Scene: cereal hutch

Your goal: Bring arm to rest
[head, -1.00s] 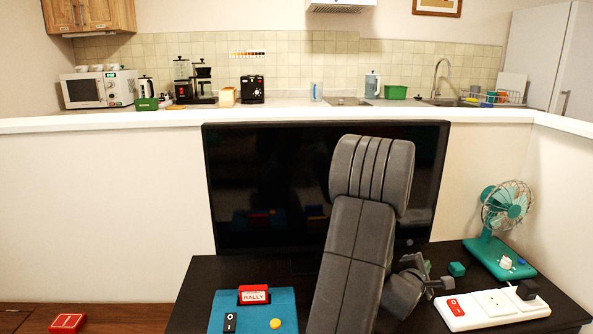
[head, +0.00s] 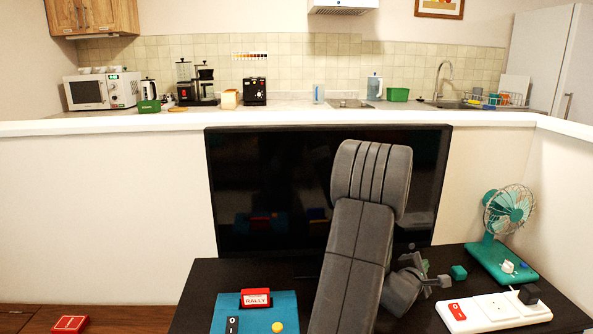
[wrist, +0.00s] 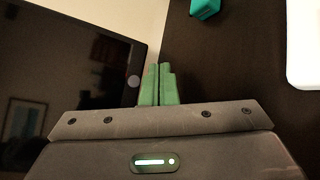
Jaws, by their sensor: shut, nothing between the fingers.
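My arm (head: 350,250) is folded upright in front of the dark screen, in the middle of the head view. My gripper shows in the wrist view with its green fingers (wrist: 157,84) pressed together and nothing between them. In the head view the gripper end is beside the arm's lower right, partly hidden by the arm, above the dark table (head: 205,282). The fingers are hard to make out there. In the wrist view the fingers point toward the gap between the screen (wrist: 75,60) and the dark tabletop.
A teal game console with a red RALLY cartridge (head: 256,298) lies left of the arm. A small green block (head: 459,272), a teal fan (head: 508,212) and a white power strip (head: 495,311) are on the right. A red box (head: 70,323) lies at far left.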

